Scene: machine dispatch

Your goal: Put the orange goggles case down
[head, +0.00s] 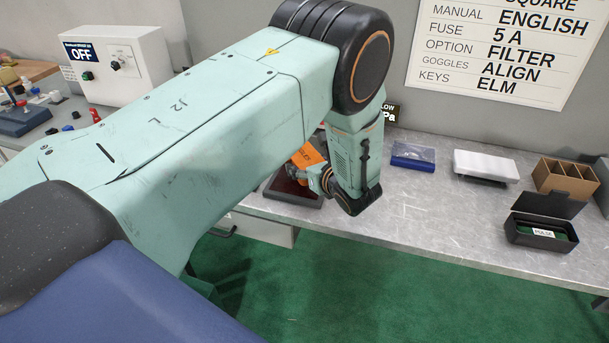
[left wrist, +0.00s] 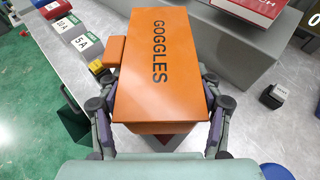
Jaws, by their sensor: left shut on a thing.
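The orange goggles case (head: 305,157) shows in the head view beside my left gripper (head: 319,178), partly hidden by my arm. In the left wrist view the case (left wrist: 156,85) is large, with "GOGGLES" on its top face. The two fingers of my left gripper (left wrist: 160,103) press on its opposite long sides. A dark flat tray (head: 293,190) lies on the bench under the case in the head view. A bit of red shows below the case in the left wrist view. I cannot tell whether the case touches the tray. My right gripper is not in view.
To the right on the metal bench (head: 400,215) are a blue case (head: 413,150), a white box (head: 486,165), a brown divided box (head: 566,177) and an open black box (head: 541,232). A red book (left wrist: 250,8) and labelled fuse blocks (left wrist: 82,42) show in the left wrist view.

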